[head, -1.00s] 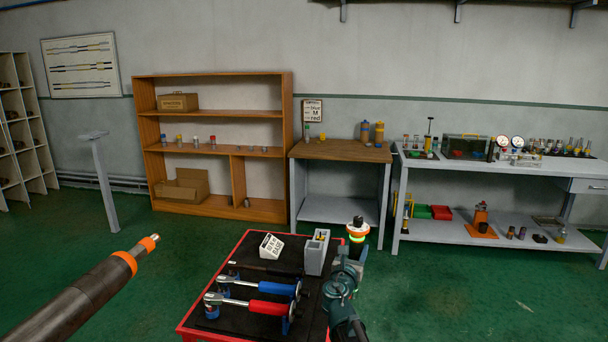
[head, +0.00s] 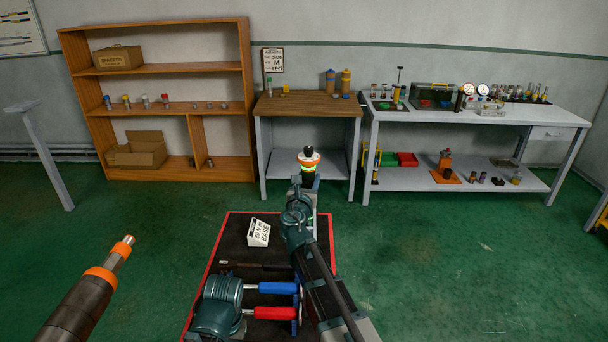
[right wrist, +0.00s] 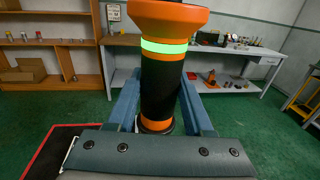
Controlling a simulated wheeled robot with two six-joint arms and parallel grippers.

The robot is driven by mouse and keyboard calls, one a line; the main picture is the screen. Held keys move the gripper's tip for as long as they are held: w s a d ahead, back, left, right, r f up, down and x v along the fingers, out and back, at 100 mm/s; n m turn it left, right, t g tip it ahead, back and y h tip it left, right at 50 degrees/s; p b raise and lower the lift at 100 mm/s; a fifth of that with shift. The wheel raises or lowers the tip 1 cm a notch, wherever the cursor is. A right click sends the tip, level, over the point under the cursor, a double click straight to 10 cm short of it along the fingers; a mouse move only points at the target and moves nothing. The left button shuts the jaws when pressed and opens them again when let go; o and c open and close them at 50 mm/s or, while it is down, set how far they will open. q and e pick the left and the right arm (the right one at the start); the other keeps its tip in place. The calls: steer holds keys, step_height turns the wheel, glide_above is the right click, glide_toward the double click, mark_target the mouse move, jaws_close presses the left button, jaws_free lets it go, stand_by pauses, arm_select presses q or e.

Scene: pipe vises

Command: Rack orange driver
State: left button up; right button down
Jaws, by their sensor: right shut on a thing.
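An orange-and-black driver (head: 309,160) with a glowing green band stands upright in my right gripper (head: 307,178), beyond the far edge of the red-rimmed tray. In the right wrist view the driver (right wrist: 165,75) has a flared orange top and an orange lower ring. The blue-grey fingers of my right gripper (right wrist: 160,115) are shut on it from both sides. I cannot make out a rack for the driver.
The red-rimmed tray (head: 212,262) holds a white sign block (head: 258,232) and blue (head: 275,287) and red (head: 272,313) handled tools. A dark cylinder with orange rings (head: 75,305) juts in lower left. A wooden-topped table (head: 308,104), shelf (head: 155,72) and grey bench (head: 490,116) stand behind.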

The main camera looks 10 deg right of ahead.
steer(key=shift+f, duration=0.25)
steer(key=shift+f+b, duration=0.8)
steer(key=shift+b, duration=0.2)
steer(key=shift+f, duration=0.2)
steer(key=shift+f+b, duration=0.35)
steer(key=shift+b, duration=0.25)
steer(key=shift+f+b, duration=3.45)
stand_by(2.5)
